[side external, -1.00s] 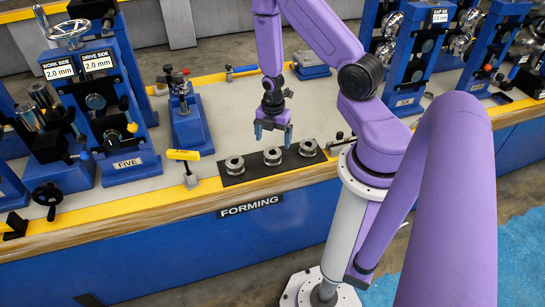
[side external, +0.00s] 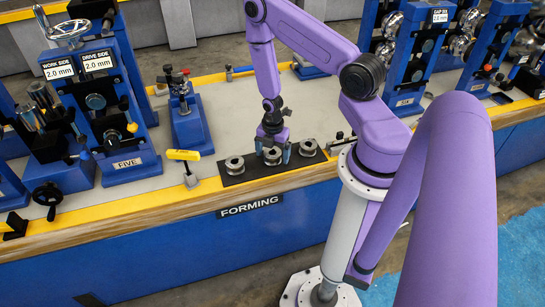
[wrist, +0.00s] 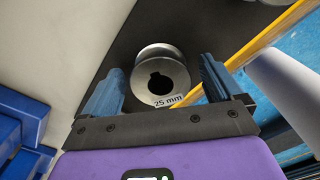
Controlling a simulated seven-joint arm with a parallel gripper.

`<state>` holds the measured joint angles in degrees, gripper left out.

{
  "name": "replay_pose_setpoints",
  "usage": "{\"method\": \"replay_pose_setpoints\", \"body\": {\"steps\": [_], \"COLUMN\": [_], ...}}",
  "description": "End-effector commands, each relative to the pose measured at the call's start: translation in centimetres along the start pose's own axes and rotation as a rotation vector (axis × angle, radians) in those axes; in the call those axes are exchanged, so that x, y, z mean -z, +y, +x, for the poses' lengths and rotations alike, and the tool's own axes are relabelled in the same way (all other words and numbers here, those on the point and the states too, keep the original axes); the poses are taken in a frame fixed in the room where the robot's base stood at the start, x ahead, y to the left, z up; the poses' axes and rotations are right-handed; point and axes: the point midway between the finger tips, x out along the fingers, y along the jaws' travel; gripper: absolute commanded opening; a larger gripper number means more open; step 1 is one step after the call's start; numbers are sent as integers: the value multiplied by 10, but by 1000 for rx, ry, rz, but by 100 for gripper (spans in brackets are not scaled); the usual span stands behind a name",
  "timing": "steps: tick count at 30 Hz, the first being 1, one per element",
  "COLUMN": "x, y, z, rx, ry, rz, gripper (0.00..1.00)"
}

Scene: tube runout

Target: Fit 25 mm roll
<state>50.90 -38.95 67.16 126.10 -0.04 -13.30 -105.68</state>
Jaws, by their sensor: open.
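Three grey metal rolls sit in a row on a dark mat (side external: 235,181): a left roll (side external: 235,165), a middle roll (side external: 272,156) and a right roll (side external: 308,147). My gripper (side external: 272,152) is low over the middle roll with its fingers down on either side. In the wrist view a roll (wrist: 161,77) labelled "25 mm" lies between the open blue fingers (wrist: 160,85), with gaps to both. Its keyed bore faces up. The forming stand marked FIVE (side external: 125,135) is at the left, with signs WORK SIDE and DRIVE SIDE, both reading 2.0 mm.
A yellow-handled tool (side external: 184,156) stands left of the mat. A blue fixture (side external: 188,120) is behind it. More blue roll stands (side external: 405,75) are at the back right. The bench top behind the mat is largely clear. The yellow front edge (side external: 215,189) runs close to the mat.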

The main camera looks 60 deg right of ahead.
Motion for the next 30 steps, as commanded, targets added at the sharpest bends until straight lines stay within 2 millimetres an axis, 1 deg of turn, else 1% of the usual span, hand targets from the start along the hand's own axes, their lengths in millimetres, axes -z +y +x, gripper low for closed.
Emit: {"method": "replay_pose_setpoints", "body": {"steps": [5,6,8,9,11,12,13,20,23,26,30], "x": [0,0,0,0,0,0,0,0,0,0,0], "y": [0,0,0,0,0,0,0,0,0,1,1], "z": [0,0,0,0,0,0,0,-1,-4,-12,-31], "rx": [0,0,0,0,0,0,0,-1,-1,-2,-4], "ry": [0,0,0,0,0,0,0,0,0,-1,-1], "rz": [0,0,0,0,0,0,0,0,0,0,1], "gripper": [93,87,67,54,35,22,14,14,14,14,14]}}
